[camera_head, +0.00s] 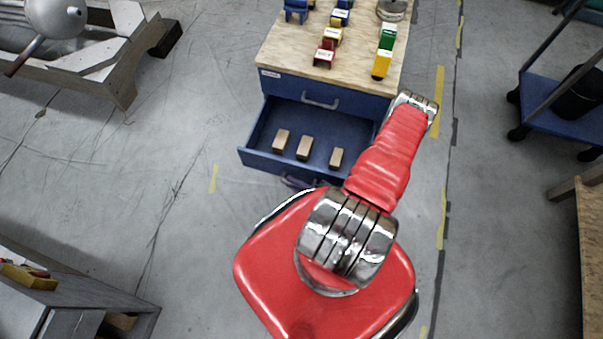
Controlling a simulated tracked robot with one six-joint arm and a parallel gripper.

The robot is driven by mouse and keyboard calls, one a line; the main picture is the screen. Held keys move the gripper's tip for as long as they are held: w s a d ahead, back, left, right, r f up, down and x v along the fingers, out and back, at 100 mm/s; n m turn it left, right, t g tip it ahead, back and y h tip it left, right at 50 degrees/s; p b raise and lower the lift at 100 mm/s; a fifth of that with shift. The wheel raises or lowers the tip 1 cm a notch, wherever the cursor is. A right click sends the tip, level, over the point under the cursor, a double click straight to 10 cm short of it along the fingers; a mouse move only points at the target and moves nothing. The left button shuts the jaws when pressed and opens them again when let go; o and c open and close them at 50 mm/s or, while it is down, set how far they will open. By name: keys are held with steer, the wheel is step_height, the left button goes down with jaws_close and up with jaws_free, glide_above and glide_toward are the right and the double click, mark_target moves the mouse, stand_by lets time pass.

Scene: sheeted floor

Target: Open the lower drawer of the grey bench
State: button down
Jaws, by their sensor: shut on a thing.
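The bench (281,59) has a wooden top and blue drawer fronts, seen from above in the head view. Its upper drawer (283,87) is closed, with a silver handle (320,103). The lower drawer (258,160) stands pulled out below it, its inside showing. Three small wooden blocks stand in it. The lower drawer's handle (293,182) shows only in part at its front edge. My red arm covers the drawer's right front corner and part of the handle. My gripper is hidden behind the arm, so its hold cannot be seen.
Coloured parts, such as a red one (324,54) and a yellow one (381,64), stand on the bench top. A blue cart (553,100) is at right, a grey machine (100,70) at upper left, and another bench (90,300) at lower left. Floor left of the drawer is clear.

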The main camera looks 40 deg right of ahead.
steer(key=shift+s+a, duration=0.1)
steer(key=shift+a, duration=0.1)
steer(key=c, duration=1.8)
jaws_free()
steer(key=shift+d, duration=0.1)
steer(key=shift+r, duration=4.95)
